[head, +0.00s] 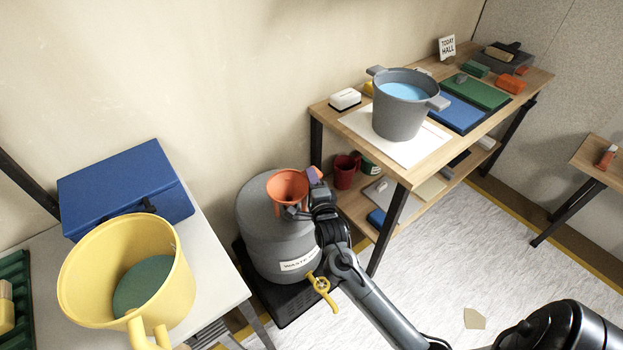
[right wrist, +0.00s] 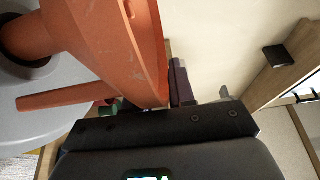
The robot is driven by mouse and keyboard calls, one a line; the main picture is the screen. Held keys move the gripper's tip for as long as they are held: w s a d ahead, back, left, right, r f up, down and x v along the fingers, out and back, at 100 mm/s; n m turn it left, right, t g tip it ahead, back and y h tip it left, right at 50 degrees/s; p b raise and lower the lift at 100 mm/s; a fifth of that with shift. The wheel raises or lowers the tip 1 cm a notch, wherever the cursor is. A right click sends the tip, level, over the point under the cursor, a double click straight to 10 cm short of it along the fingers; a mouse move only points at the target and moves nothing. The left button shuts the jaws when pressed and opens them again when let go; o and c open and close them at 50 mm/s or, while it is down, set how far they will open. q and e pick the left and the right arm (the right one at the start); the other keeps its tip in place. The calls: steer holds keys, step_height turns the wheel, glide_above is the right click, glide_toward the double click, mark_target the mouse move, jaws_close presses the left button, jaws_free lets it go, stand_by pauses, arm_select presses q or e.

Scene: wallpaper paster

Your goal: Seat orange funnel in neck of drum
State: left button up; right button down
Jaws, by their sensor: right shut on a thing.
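The orange funnel (head: 288,186) is over the top of the grey drum (head: 262,230), wide mouth up, in the head view. My right gripper (head: 309,190) is shut on the funnel's right side. In the right wrist view the funnel (right wrist: 110,45) fills the upper left, its narrow end pointing left toward a dark round opening on the grey drum top (right wrist: 30,110). The spout's end is hidden, so I cannot tell how deep it sits. My left gripper is not in view.
A yellow tap (head: 321,289) sticks out low on the drum. A wooden workbench (head: 437,150) with a grey bucket (head: 400,105) stands to the right. A pale table (head: 205,265) with a yellow bucket (head: 85,270) and a blue box (head: 122,185) stands left. The floor at right is mostly clear.

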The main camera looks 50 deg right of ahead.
steer(key=shift+f+b, duration=0.6)
steer(key=shift+f, duration=0.5)
steer(key=c, duration=0.9)
jaws_free()
steer(key=shift+o, duration=0.2)
steer(key=p+v, duration=0.2)
steer(key=v, duration=0.8)
steer(key=shift+s+a+p, duration=0.2)
steer(key=shift+s+p, duration=0.1)
steer(key=shift+s, duration=0.05)
